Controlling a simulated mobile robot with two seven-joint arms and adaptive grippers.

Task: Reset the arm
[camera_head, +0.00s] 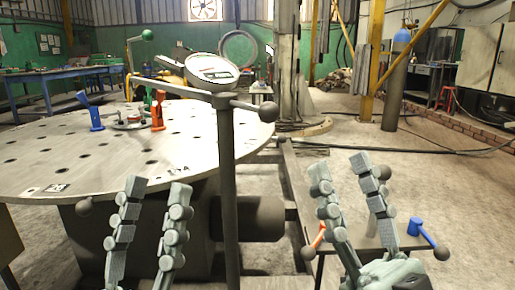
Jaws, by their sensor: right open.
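A dark upright post (228,190) stands in the middle of the head view, in front of the round table. A crossbar (180,90) tops it, with a dark ball knob (268,111) at its right end and a round dial (212,72) above it. A thin rod with a green ball (147,35) rises at the bar's left end. Which part is the task's arm I cannot tell. My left gripper (158,189) is left of the post, fingers apart and empty. My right gripper (340,168) is right of the post, open and empty.
A round, holed metal table (60,155) fills the left, with blue (96,117) and orange (158,113) clamps on it. A small table behind my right gripper carries a blue-headed tool (416,227). A gas cylinder (396,90) stands at the back right. Floor at right is mostly clear.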

